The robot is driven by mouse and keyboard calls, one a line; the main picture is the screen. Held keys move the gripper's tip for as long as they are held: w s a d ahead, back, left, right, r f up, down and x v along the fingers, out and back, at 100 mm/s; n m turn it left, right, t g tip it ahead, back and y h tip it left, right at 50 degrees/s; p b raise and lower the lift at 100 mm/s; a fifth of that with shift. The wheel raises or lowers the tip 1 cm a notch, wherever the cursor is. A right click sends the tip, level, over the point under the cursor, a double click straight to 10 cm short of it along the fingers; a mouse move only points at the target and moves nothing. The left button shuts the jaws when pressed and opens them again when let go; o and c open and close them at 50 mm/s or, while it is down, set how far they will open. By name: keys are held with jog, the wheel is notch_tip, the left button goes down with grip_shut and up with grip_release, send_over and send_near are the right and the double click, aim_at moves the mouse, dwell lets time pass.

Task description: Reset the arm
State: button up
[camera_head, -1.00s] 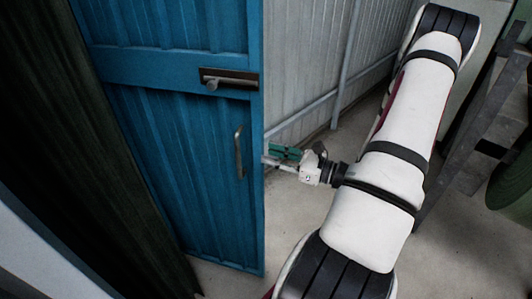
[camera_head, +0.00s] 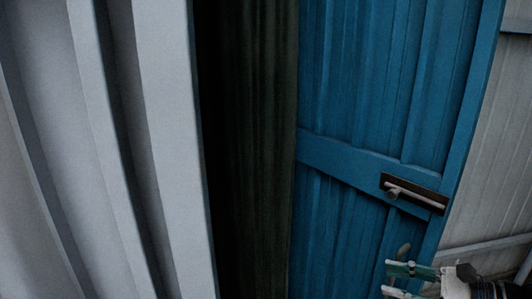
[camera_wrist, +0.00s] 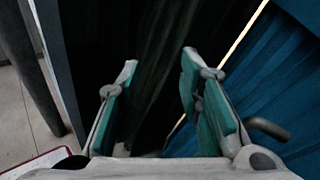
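My gripper (camera_head: 392,280) is at the bottom right of the head view, in front of the lower part of a blue door (camera_head: 345,90). In the wrist view my gripper (camera_wrist: 158,85) has its two green-padded fingers spread apart with nothing between them. Beyond the fingers is a dark opening, with the blue door (camera_wrist: 285,70) on the right. A bent metal handle (camera_wrist: 266,128) shows just right of the right finger, and I cannot tell whether they touch. Most of my arm is outside the head view.
The blue door carries a lever latch (camera_head: 415,193) on a dark plate. Left of it is a dark gap (camera_head: 250,150), then a pale ribbed wall (camera_head: 165,130). A light corrugated wall (camera_head: 500,150) stands at the right. Some floor (camera_wrist: 20,125) shows at the left of the wrist view.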

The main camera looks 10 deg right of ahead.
jog(key=s+a+r+n+g+h, duration=0.2)
jog(key=s+a+r+n+g, duration=0.1)
jog(key=a+n+g, duration=0.25)
jog(key=s+a+r+n+g+h, duration=0.2)
jog(key=s+a+r+n+g, duration=0.15)
jog(key=a+n, duration=0.35)
jog(key=s+r+n+t+h, duration=0.2)
jog(key=r+n+h, duration=0.1)
jog(key=r+n, duration=0.2)
jog(key=s+a+r+n+t+h, duration=0.1)
jog(key=s+r+n+t+h, duration=0.1)
jog(key=r+n+h, duration=0.2)
jog(key=shift+s+a+r+n, duration=0.3)
jog(key=shift+r+n, duration=0.5)
jog(key=shift+n, duration=0.05)
jog(key=shift+s, duration=0.15)
